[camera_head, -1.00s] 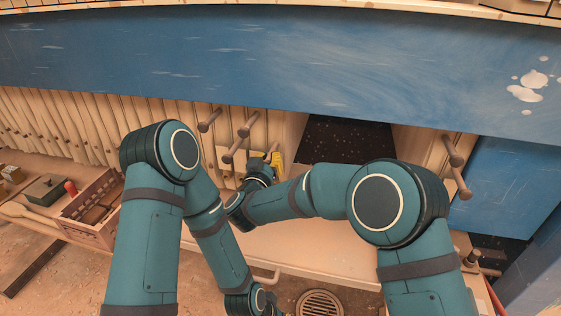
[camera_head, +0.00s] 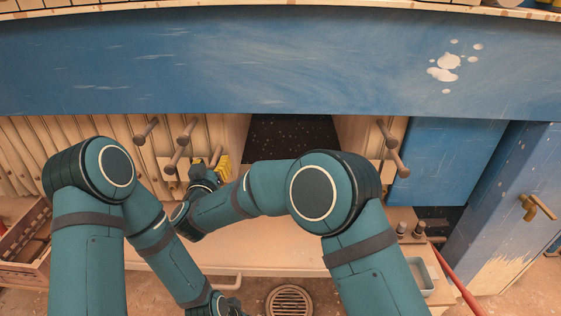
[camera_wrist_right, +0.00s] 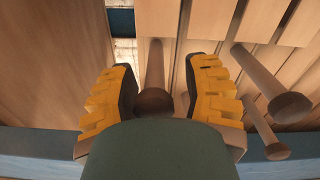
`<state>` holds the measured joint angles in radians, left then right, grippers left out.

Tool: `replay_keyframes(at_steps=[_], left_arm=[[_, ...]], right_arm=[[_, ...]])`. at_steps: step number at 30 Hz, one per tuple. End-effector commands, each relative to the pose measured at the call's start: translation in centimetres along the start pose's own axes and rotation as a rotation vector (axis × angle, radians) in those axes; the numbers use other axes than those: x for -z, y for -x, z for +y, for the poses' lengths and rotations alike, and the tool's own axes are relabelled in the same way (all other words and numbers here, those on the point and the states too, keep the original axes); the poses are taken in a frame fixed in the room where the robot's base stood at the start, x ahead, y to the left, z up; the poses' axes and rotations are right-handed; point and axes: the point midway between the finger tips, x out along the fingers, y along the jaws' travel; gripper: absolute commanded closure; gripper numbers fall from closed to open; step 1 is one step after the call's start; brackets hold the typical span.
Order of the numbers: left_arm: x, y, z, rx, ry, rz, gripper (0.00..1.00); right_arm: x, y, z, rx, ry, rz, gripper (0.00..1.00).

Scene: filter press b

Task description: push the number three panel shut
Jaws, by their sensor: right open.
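A row of upright pale wooden panels (camera_head: 115,127) with peg handles stands under the blue beam. I see no number, so I cannot tell which panel is number three. My right gripper (camera_head: 215,168), with yellow fingers, is at the panels left of a dark gap. In the right wrist view my right gripper (camera_wrist_right: 162,70) is open. Its fingers stand on either side of a round-ended wooden peg (camera_wrist_right: 155,82), apart from it as far as I can see. My left gripper (camera_head: 230,308) is low at the bottom edge, mostly cut off, its fingers unclear.
The dark gap (camera_head: 290,140) lies between the panels and a pale panel with two pegs (camera_head: 388,135). The blue beam (camera_head: 250,60) crosses above. A crate (camera_head: 25,245) is at the left, a floor drain (camera_head: 289,301) below, and a blue door (camera_head: 515,205) at the right.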

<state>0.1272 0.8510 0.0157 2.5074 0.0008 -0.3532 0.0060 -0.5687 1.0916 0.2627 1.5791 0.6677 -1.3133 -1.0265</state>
Motion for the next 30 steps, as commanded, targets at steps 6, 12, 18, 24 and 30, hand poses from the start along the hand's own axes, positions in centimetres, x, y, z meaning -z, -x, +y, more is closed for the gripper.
replay_keyframes(at_steps=[6,12,18,24,30], left_arm=[[0.0,0.0,0.0,0.000,0.000,0.000,0.52],[0.0,0.1,0.0,0.000,0.000,0.000,0.52],[0.0,0.4,0.1,0.000,0.000,0.000,0.52],[0.1,0.8,0.3,0.000,0.000,0.000,0.52],[0.1,1.4,0.5,0.000,0.000,0.000,0.52]], right_arm=[[-0.3,-0.1,1.8,-0.003,0.001,-0.002,0.52],[-1.1,-0.2,5.5,-0.010,0.002,-0.005,0.52],[-2.0,-0.2,9.2,-0.015,0.004,-0.006,0.52],[-2.6,-0.2,12.7,-0.014,0.003,-0.006,0.52],[-3.2,-0.2,16.2,-0.013,0.002,-0.006,0.52]])
